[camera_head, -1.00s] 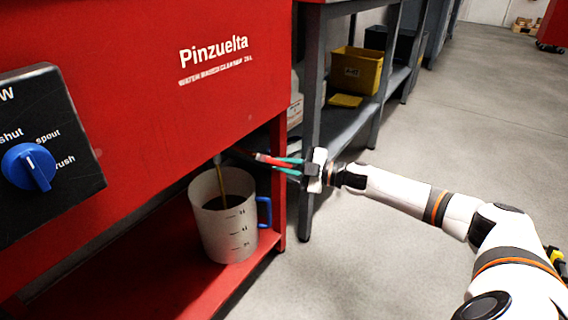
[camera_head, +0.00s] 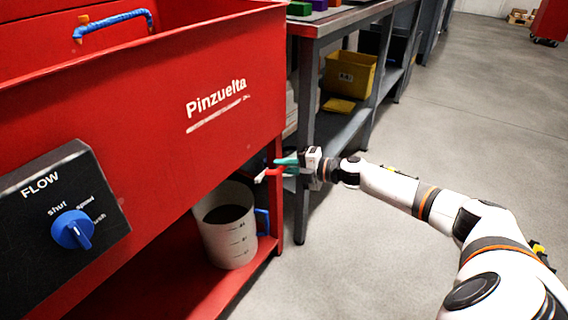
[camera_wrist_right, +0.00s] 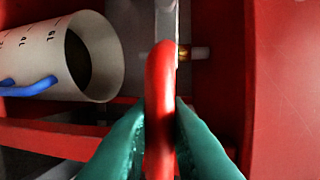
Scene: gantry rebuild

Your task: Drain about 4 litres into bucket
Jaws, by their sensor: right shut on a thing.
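A white bucket (camera_head: 237,246) with a blue handle and level marks stands on the red lower shelf. Dark liquid (camera_head: 225,213) lies inside it; the small marks are hard to read. No stream shows falling into it. My right gripper (camera_head: 285,168), with teal fingers, is shut on a red lever (camera_head: 272,172) beside the tank's corner leg, above and right of the bucket. The right wrist view shows the red lever (camera_wrist_right: 159,90) between the fingers, a short outlet pipe (camera_wrist_right: 190,53) behind it and the bucket (camera_wrist_right: 50,50) at left. My left gripper is out of view.
The red Pinzuelta tank (camera_head: 160,120) fills the left, with a blue knob (camera_head: 72,230) on its black FLOW panel (camera_head: 35,220). A grey bench (camera_head: 345,20) with a yellow bin (camera_head: 350,73) stands behind. The floor (camera_head: 450,150) at right is clear.

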